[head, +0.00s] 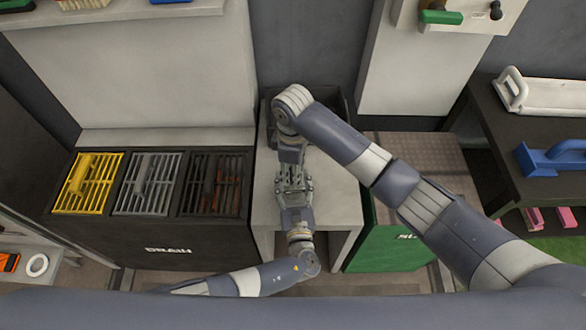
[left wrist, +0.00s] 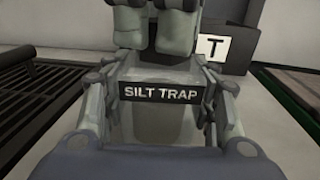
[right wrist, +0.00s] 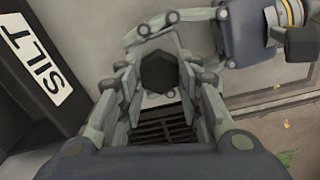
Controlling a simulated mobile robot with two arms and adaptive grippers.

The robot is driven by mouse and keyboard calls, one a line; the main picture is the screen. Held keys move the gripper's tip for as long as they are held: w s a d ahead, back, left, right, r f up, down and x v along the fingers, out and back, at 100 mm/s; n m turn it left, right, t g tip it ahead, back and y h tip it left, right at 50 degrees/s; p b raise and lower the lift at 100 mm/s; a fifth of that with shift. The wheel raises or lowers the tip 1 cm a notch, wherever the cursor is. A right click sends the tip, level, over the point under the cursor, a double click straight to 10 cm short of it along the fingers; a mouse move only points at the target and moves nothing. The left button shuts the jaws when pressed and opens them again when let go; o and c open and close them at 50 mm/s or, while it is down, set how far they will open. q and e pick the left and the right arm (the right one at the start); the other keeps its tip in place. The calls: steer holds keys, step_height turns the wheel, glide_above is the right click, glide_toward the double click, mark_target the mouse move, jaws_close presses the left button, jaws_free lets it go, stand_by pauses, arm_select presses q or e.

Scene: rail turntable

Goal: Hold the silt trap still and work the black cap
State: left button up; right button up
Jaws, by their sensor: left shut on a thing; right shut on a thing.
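The silt trap, a grey body with a black name plate (left wrist: 160,93), stands between the fingers of my left gripper (left wrist: 160,108) in the left wrist view. That gripper is shut on its sides. The black cap (right wrist: 158,72), six-sided, shows in the right wrist view between the fingers of my right gripper (right wrist: 160,85), which is shut on it. In the head view my left gripper (head: 296,196) comes from the front and my right gripper (head: 291,178) from behind and above. The two meet over the pale stand and hide most of the trap and cap.
The pale stand (head: 335,205) has bare top on both sides. A dark bin (head: 342,112) stands at its back. Yellow (head: 88,183), grey (head: 148,184) and dark (head: 215,186) drain grates lie to the left. A green-sided box (head: 385,248) stands close on the right.

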steer(key=n, duration=0.3)
steer(key=shift+n, duration=0.5)
steer(key=n, duration=0.4)
steer(key=shift+n, duration=0.7)
steer(key=n, duration=0.3)
steer(key=shift+n, duration=0.4)
steer(key=shift+s+n, duration=0.1)
steer(key=shift+n, duration=1)
